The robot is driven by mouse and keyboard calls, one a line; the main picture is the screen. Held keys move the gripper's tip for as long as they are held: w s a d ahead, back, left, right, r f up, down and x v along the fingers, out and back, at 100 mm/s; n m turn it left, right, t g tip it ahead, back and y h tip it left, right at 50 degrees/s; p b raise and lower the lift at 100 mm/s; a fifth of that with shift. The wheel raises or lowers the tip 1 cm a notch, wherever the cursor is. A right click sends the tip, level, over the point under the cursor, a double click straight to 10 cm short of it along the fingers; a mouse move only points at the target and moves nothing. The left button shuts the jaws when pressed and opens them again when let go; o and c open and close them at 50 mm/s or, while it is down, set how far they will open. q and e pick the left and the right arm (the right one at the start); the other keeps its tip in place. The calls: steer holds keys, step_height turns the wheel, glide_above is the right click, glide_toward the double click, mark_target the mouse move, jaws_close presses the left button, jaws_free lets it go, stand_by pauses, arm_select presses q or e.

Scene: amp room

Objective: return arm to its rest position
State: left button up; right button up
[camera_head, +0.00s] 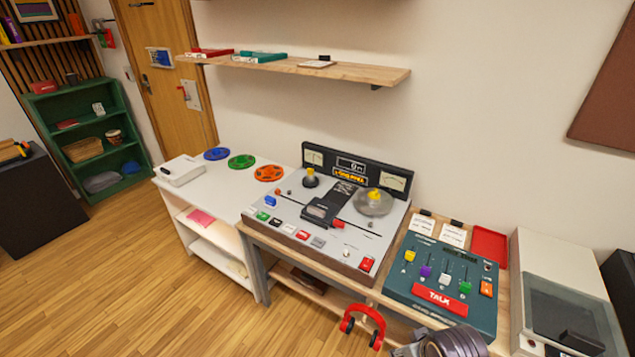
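The tape deck (328,262) stands on the bench in the middle, with a reel with a yellow hub (373,202) at its upper right. A thin dark bar with a red block (338,224) lies across its top; I cannot tell whether this is the arm that the task names. A grey, ridged, rounded part (455,343), probably of my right arm, shows at the bottom edge in front of the green mixer (441,284). Its fingers cannot be made out, and it touches nothing clearly. My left gripper is not in view.
A pale box with a dark lid (562,305) stands at the right. Red headphones (362,325) hang at the bench front. Coloured reels (241,161) and a white box (180,170) lie on the white table. A wall shelf (300,68) is above. The left floor is clear.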

steer(key=s+d+f+g, duration=0.1)
steer(key=s+f, duration=0.1)
steer(key=f, duration=1.5)
steer(key=s+f, duration=0.2)
steer(key=f, duration=1.5)
steer(key=s+d+f, duration=0.2)
steer(key=s+f, duration=0.7)
steer(key=s, duration=0.2)
steer(key=s+d+f+g, duration=0.1)
steer(key=s+d+f, duration=0.1)
steer(key=s+f, duration=0.8)
steer(key=shift+s+g+h, duration=0.3)
steer(key=shift+s, duration=0.1)
steer(key=shift+s, duration=0.1)
